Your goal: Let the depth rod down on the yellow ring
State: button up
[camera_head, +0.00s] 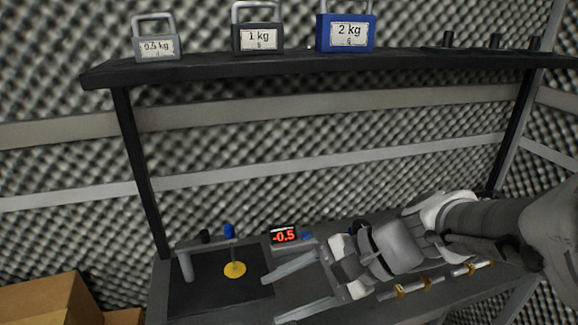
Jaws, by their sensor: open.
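The yellow ring (236,270) lies flat on a dark base plate (200,293) at the bench's left end. A grey post (186,266) stands at its left and carries a horizontal arm (207,245) reaching over the ring. The depth rod (229,231) has a blue top above that arm, and a thin stem runs down toward the ring; I cannot tell whether its tip touches. A display (285,236) behind shows -0.5 in red. My gripper (276,300) is open and empty, to the right of the ring and apart from the rod, its fingers pointing left.
A shelf (300,66) above the bench holds three padlock-shaped weights, 0.5 kg (157,46), 1 kg (258,39) and 2 kg (346,33), and small dark pegs. Cardboard boxes (50,300) stand lower left. Foam walls close the back.

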jog(key=shift+s+d+r+n+h+p, duration=0.2)
jog(key=shift+s+d+n+h+p, duration=0.2)
jog(key=shift+s+d+n+h, duration=0.45)
jog(key=shift+s+d+r+n+h+p, duration=0.15)
jog(key=shift+s+d+n+h+p, duration=0.3)
jog(key=shift+d+n+h, duration=0.6)
jog(key=shift+a, duration=0.1)
jog(key=d+r+n+t+h+p, duration=0.4)
jog(key=d+r+n+h, duration=0.2)
jog(key=d+r+n, duration=0.1)
jog(key=d+r, duration=0.1)
jog(key=d, duration=0.1)
jog(key=shift+d+t, duration=0.3)
jog(key=shift+d, duration=0.1)
